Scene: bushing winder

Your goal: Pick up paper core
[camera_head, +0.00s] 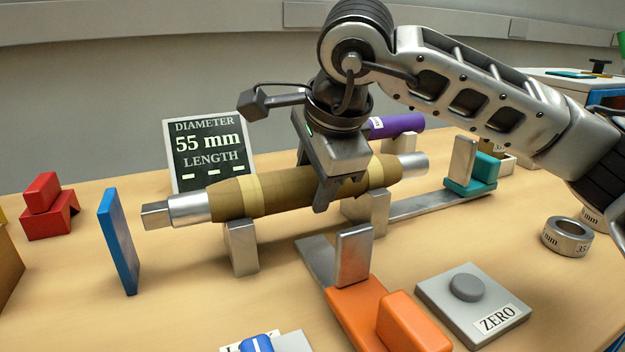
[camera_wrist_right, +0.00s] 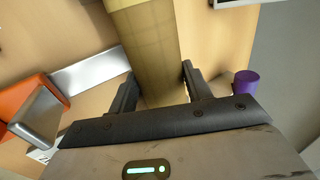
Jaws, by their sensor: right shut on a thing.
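The paper core (camera_head: 290,193) is a long brown roll with tan bands and bare metal ends, lying roughly level across the middle of the head view. Two grey metal supports (camera_head: 241,249) stand under it; I cannot tell whether it touches them. My right gripper (camera_head: 322,192) comes down from above and is shut around the core right of its middle. In the right wrist view the core (camera_wrist_right: 146,40) runs between the two dark fingers (camera_wrist_right: 158,88). The far side of the core is hidden. My left gripper is not in view.
A display (camera_head: 208,155) reading 55 mm stands behind. A blue plate (camera_head: 117,243) stands left of the core. An orange gauge slide (camera_head: 372,315), a teal slide (camera_head: 473,180) and a ZERO button box (camera_head: 472,305) lie around. A purple cylinder (camera_head: 399,125) is behind the gripper.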

